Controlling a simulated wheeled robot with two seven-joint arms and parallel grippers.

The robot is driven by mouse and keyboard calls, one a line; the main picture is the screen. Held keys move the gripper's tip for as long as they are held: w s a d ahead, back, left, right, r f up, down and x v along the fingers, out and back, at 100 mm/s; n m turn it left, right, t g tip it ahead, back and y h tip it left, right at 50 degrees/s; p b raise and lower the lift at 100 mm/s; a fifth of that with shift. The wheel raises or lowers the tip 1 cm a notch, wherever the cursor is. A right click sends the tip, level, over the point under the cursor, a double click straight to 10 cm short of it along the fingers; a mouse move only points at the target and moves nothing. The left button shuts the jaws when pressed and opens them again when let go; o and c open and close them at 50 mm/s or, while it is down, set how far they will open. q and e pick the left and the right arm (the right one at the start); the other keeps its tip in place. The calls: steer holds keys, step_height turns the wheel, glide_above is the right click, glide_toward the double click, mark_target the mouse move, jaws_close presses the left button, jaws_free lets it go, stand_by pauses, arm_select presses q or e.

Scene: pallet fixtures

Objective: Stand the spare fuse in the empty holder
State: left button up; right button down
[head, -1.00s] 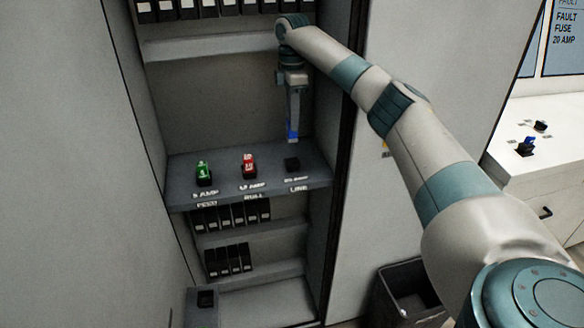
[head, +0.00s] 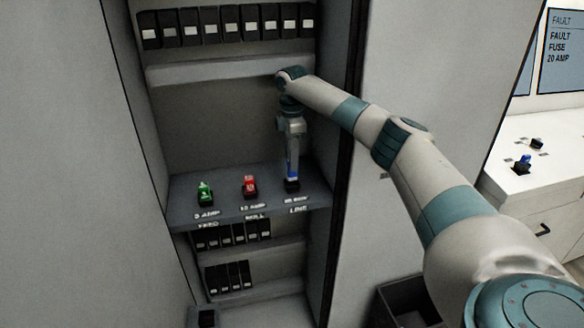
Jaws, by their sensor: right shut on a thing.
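My right gripper (head: 292,170) points straight down over the shelf and is shut on a blue fuse (head: 292,177), which is upright. The fuse's lower end is at the black holder (head: 292,187) at the right of the shelf, above the LINE label. I cannot tell whether it is seated or just above, as the gripper covers most of it. A green fuse (head: 204,189) and a red fuse (head: 249,183) stand in holders to the left, by the 5 AMP and 10 AMP labels. My left gripper is not in view.
The cabinet's side walls close in the shelf (head: 225,208). Black modules (head: 210,27) line the upper rack, with more below. A white counter (head: 555,180) at right bears another blue fuse (head: 524,159) in a holder and a black piece (head: 537,143). A dark bin (head: 410,300) stands below.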

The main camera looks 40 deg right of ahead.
steer(key=shift+f+p, duration=0.95)
steer(key=shift+f, duration=0.9)
steer(key=shift+f, duration=0.15)
steer(key=c, duration=1.5)
jaws_free()
